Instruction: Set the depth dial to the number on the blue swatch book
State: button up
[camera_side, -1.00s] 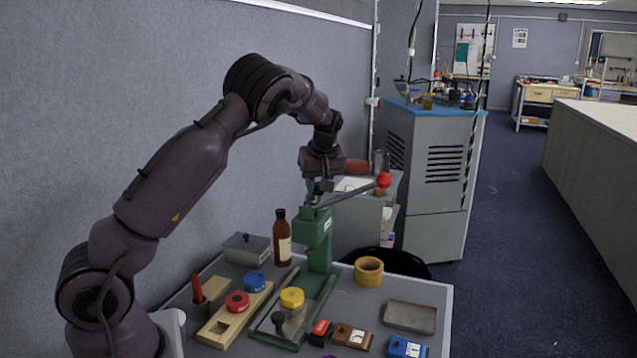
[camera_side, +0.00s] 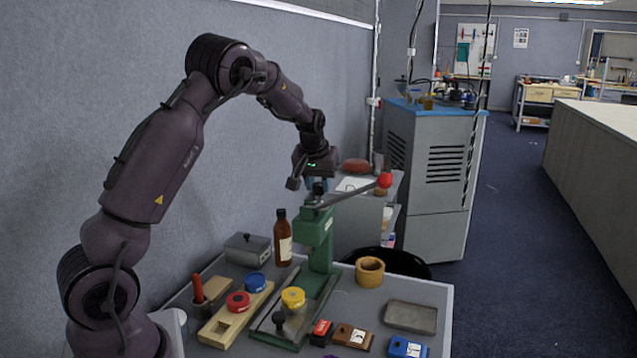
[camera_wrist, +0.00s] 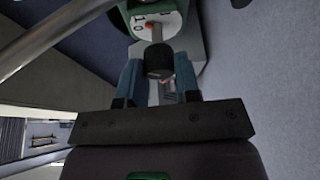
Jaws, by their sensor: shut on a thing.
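The green press (camera_side: 317,230) stands on the table with a long lever ending in a red ball. Its depth dial is at the top; in the wrist view a white dial face (camera_wrist: 172,22) shows digits that look like 0 and 1, and a small red mark near them. A black knob (camera_wrist: 159,58) on a stem stands in front of it. My gripper (camera_side: 318,184) is at the press top, its blue fingers shut on the knob. The blue swatch book (camera_side: 407,348) lies at the front right; its white label is too small to read.
A red swatch book (camera_side: 320,333) and a brown one (camera_side: 352,336) lie left of the blue one. A brown bottle (camera_side: 283,240), a wooden ring (camera_side: 369,271), a grey tray (camera_side: 410,317) and coloured round tins stand around the press. The lever (camera_side: 350,194) juts right beside my gripper.

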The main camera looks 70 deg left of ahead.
jog(key=shift+r, duration=0.1)
jog(key=o, duration=0.9)
jog(key=v, duration=1.3)
jog(key=shift+a, duration=0.1)
